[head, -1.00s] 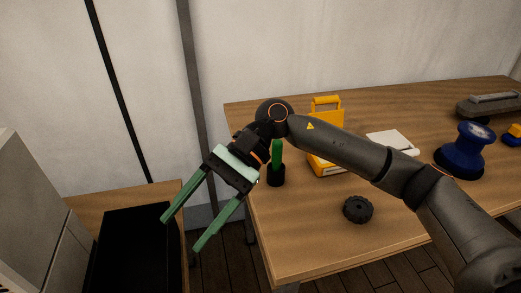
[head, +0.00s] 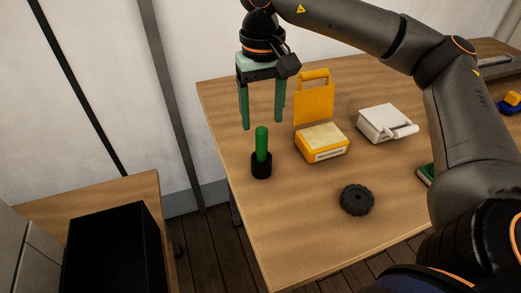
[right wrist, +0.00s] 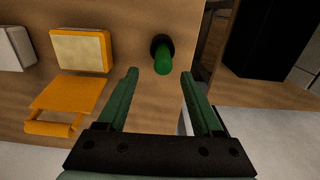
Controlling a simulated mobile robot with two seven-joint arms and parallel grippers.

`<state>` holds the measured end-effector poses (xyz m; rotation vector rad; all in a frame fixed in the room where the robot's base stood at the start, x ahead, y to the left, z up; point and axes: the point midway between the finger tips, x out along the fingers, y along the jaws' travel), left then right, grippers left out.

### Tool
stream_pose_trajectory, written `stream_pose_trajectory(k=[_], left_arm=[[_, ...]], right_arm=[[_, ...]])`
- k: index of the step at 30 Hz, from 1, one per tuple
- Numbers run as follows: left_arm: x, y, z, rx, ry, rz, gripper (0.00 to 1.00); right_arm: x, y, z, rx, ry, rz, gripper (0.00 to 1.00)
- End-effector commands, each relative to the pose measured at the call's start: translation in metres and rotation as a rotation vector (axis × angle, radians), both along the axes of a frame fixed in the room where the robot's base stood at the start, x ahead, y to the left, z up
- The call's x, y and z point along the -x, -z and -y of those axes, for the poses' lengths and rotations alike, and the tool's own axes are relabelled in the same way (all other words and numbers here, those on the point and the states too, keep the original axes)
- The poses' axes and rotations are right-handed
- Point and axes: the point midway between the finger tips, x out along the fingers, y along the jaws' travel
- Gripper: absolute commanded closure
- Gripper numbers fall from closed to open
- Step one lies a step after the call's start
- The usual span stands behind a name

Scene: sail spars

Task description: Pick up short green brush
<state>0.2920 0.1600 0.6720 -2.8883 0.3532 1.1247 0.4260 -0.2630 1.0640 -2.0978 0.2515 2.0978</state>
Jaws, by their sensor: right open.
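The short green brush (head: 262,143) stands upright in a black round holder (head: 261,167) near the left edge of the wooden table. Its lower part is hidden in the holder. My right gripper (head: 263,126) points down behind and above the brush, with its two green fingers spread and nothing between them. In the right wrist view the brush (right wrist: 163,63) shows beyond the open fingertips (right wrist: 160,73), roughly in line with the gap between them. It appears apart from both fingers. My left gripper is not in view.
A yellow box with its lid open (head: 322,143) stands right of the brush. A black knobbed wheel (head: 357,200) lies in front, and a white case (head: 385,124) farther right. A black bin (head: 117,250) stands left of the table. The table's front left is clear.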

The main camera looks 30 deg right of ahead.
Motion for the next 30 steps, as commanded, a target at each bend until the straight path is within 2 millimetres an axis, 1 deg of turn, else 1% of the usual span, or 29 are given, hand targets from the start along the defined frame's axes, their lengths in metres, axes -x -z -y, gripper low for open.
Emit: stream_pose_trajectory(k=[1, 3, 8, 15, 18, 21, 26, 30], left_arm=[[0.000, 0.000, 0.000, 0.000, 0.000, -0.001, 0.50], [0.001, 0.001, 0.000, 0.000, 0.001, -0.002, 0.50], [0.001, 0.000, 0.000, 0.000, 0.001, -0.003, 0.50], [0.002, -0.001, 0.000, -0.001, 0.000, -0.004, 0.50], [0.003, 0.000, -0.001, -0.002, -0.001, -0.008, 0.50], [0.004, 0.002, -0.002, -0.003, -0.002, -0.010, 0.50], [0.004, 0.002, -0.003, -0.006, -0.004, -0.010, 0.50], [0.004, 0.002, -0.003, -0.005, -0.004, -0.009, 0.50]], right_arm=[[0.000, 0.008, 0.000, 0.000, 0.001, -0.002, 0.32], [0.000, 0.015, -0.001, -0.001, 0.000, -0.001, 0.32], [0.001, 0.025, -0.001, -0.001, 0.000, 0.000, 0.32], [0.007, 0.060, -0.005, -0.001, 0.002, -0.002, 0.32], [0.006, 0.069, -0.005, -0.002, 0.002, 0.000, 0.32], [0.006, 0.072, -0.005, -0.003, 0.002, 0.001, 0.32], [0.006, 0.072, -0.005, -0.003, 0.002, 0.001, 0.32], [0.006, 0.072, -0.005, -0.003, 0.002, 0.001, 0.47]])
